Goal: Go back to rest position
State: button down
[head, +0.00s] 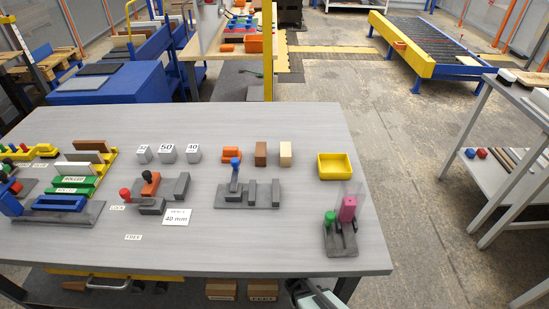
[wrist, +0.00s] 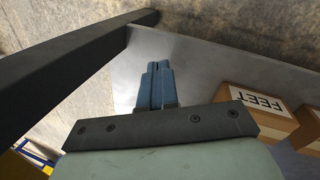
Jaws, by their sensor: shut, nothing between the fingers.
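My gripper (wrist: 157,68) shows in the wrist view with its two blue fingers together and nothing between them. In the wrist view it is beside a dark table leg (wrist: 70,80) and near a cardboard box labelled FEET (wrist: 262,104). In the head view, part of my arm (head: 315,295) shows at the bottom edge, below the front edge of the grey table (head: 300,258). The fingers are hidden in the head view.
On the table stand several grey fixtures (head: 245,198), small blocks (head: 260,153), a yellow bin (head: 335,166) and a fixture with a pink block (head: 348,208). Boxes (head: 262,290) sit under the table. A side table (head: 520,125) stands at the right. Floor between is clear.

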jog(key=s+d+r+m+g+y, duration=0.1)
jog(key=s+d+r+m+g, duration=0.1)
jog(key=s, duration=0.5)
jog(key=s+d+r+m+g+y, duration=0.1)
jog(key=s+d+r+g, duration=0.1)
jog(key=s+g, duration=0.3)
jog(key=shift+s+d+r+m+y, duration=0.4)
jog(key=shift+s, duration=1.4)
